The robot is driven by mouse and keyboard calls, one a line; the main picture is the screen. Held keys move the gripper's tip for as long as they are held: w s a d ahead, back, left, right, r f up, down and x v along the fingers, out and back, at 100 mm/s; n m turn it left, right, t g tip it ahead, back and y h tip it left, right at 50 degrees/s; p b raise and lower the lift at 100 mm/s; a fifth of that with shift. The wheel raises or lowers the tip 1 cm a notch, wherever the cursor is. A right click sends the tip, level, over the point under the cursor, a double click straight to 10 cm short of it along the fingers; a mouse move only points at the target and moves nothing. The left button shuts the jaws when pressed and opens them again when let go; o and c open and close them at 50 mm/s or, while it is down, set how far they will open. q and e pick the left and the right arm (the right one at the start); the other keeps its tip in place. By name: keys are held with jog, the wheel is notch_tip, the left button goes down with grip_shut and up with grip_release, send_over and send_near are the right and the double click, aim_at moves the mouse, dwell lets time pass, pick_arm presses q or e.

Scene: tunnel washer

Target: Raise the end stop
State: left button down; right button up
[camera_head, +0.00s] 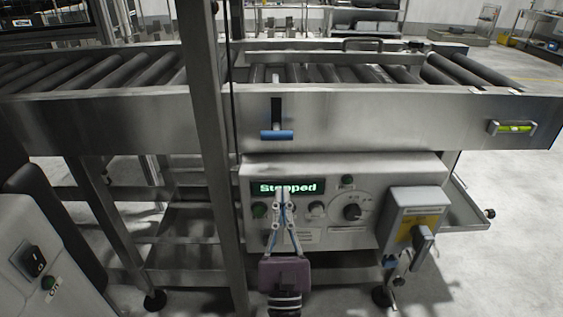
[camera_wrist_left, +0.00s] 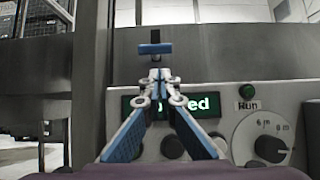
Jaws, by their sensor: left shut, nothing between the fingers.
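A blue handle (camera_head: 277,135) sticks out at the low end of a dark upright slot (camera_head: 277,110) in the steel side of the roller conveyor. I take it to be the end stop's handle; the stop itself I cannot make out for sure. The handle also shows in the left wrist view (camera_wrist_left: 155,49), just above my fingertips in the picture. My left gripper (camera_head: 283,190) is shut and empty, in front of the control panel and below the handle, apart from it. It also shows in the left wrist view (camera_wrist_left: 160,76). My right gripper is not in view.
The control panel (camera_head: 330,236) has a green "Stopped" display (camera_head: 305,187), buttons and a dial (camera_head: 352,211). A grey switch box (camera_head: 414,215) juts out at its right. A steel post (camera_head: 209,150) stands left of the handle. A spirit level (camera_head: 512,127) sits at far right.

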pick_arm(q)
jog(key=x, duration=1)
jog(key=shift+p, duration=0.4)
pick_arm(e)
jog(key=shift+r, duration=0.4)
pick_arm(q)
jog(key=shift+r, duration=0.15)
notch_tip(320, 180, up, 6)
jog(key=shift+f+p, duration=0.1)
jog(key=shift+p, duration=1.15)
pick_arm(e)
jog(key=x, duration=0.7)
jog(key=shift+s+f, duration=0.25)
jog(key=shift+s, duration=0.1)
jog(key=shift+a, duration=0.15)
pick_arm(q)
jog(key=v, duration=1.2)
